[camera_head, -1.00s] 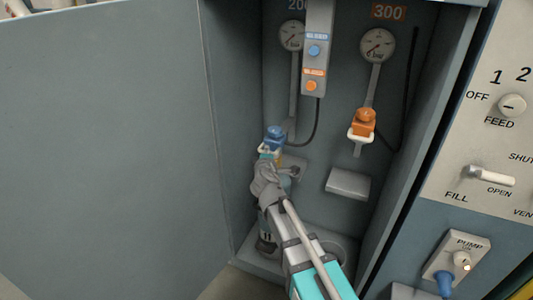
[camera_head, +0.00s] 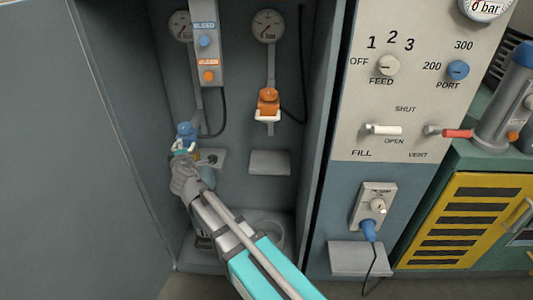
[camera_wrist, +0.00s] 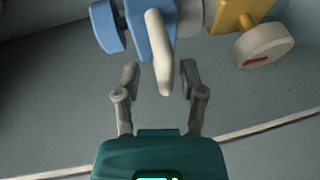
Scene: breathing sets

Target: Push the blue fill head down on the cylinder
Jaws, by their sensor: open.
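The blue fill head (camera_head: 187,132) is inside the cabinet on the left, just above my gripper (camera_head: 181,158) in the head view. In the wrist view the blue fill head (camera_wrist: 152,28) is at the top, with a pale lever (camera_wrist: 158,60) reaching down between my open fingers (camera_wrist: 159,76). The fingers appear apart from the blue body, and nothing is clamped between them. The cylinder below the head is mostly hidden behind my gripper and arm; I cannot tell whether the head is seated on it.
An orange fill head (camera_head: 268,102) hangs to the right, above a grey ledge (camera_head: 269,162). A bleed-button panel (camera_head: 207,50) stands above the blue head. The open door (camera_head: 60,150) bounds the left; a control panel (camera_head: 415,80) is on the right. A yellow part (camera_wrist: 240,14) shows in the wrist view.

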